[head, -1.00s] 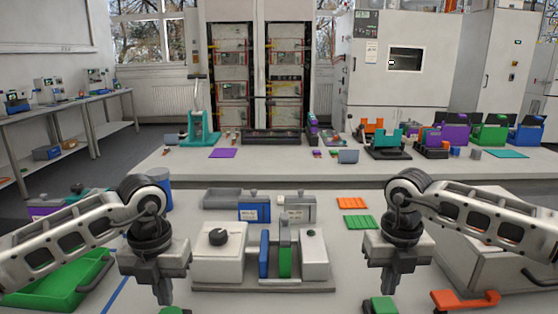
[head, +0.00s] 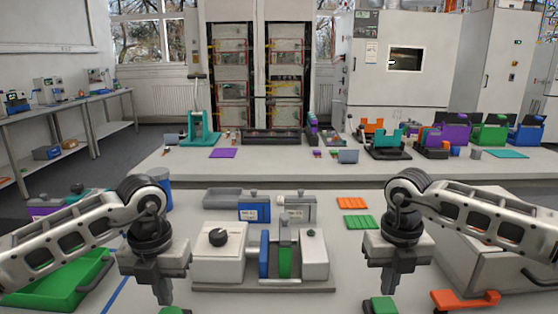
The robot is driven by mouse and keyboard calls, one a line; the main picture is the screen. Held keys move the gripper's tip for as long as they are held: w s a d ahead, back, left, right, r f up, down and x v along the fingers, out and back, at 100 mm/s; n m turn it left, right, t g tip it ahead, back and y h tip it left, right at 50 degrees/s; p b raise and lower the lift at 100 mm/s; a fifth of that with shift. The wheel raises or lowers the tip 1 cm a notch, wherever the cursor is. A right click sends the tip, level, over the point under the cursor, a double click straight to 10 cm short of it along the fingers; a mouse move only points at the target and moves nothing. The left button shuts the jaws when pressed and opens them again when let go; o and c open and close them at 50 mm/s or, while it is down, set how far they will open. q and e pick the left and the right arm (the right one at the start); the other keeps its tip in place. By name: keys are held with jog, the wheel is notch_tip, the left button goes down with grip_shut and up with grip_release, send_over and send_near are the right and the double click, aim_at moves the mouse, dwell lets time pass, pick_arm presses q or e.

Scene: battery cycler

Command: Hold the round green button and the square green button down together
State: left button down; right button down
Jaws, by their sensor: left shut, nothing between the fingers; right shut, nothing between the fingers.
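A green button (head: 172,310) shows at the bottom edge below my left gripper, mostly cut off by the frame, so its shape is unclear. Another green button (head: 380,304), with square edges, shows at the bottom edge below my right gripper and is partly cut off. My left gripper (head: 164,297) is shut and empty, pointing down with its tips at the left button. My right gripper (head: 388,288) is shut and empty, pointing down with its tips at the right button. I cannot tell whether either gripper touches its button or whether either button is pressed.
Between my grippers stands a grey fixture with a white knob box (head: 219,258) and blue and green plates. A green tray (head: 55,285) lies at the left. An orange handle-like part (head: 465,301) lies at the lower right. Orange (head: 352,204) and green flat pieces lie farther back.

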aim_at(384, 305)
jog(key=shift+f, duration=0.1)
dwell(0.4)
jog(key=shift+f, duration=1.75)
dwell(1.3)
pick_arm(q)
jog(key=shift+f, duration=0.1)
pick_arm(e)
jog(key=shift+f, duration=0.1)
